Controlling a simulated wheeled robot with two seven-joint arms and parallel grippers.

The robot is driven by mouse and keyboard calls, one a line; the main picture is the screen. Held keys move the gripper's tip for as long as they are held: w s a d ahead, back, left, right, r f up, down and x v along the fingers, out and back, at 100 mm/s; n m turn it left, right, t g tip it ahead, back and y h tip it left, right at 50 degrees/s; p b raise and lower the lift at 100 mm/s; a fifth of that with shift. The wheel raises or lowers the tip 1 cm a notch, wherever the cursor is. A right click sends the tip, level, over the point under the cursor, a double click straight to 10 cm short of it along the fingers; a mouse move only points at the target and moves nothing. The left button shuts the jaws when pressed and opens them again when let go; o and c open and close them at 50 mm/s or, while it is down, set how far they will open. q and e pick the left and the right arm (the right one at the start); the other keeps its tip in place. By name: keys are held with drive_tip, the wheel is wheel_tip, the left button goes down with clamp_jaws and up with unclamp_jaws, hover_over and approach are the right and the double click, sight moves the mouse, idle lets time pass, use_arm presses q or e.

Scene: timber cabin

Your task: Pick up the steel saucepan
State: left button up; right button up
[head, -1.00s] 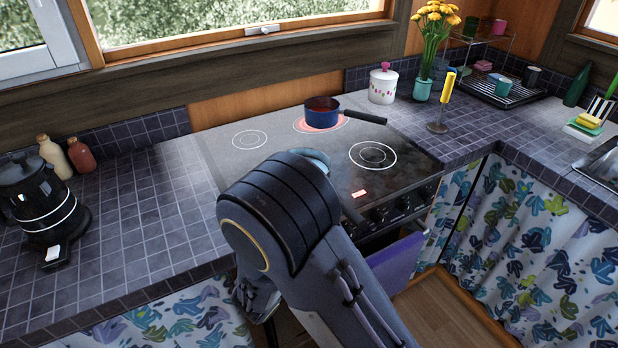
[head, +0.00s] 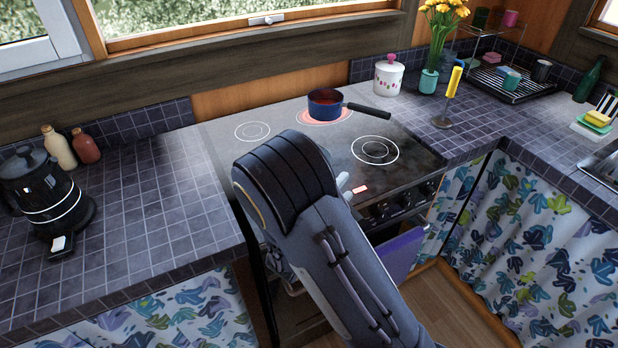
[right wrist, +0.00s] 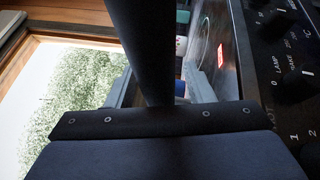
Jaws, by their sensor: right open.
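No steel saucepan shows clearly in the head view; my right arm covers the front left part of the stove (head: 230,152). My right gripper (right wrist: 158,88) is open in the right wrist view, one grey finger on each side of a dark bar (right wrist: 150,45). The bar looks like a pan handle, but the pan it would belong to is hidden. In the head view only a pale bit of the gripper (head: 344,183) shows past my arm, near the stove's front edge. My left gripper is out of view.
A blue pan (head: 324,112) with red contents and a black handle sits on the glowing back burner. A white lidded jar (head: 387,79) and a flower vase (head: 429,81) stand right of the stove. A black kettle (head: 38,190) and two bottles (head: 72,147) stand left. Knobs (right wrist: 285,85) line the stove front.

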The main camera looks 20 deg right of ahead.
clamp_jaws()
idle(1.3)
drive_tip(key=shift+r, duration=0.1)
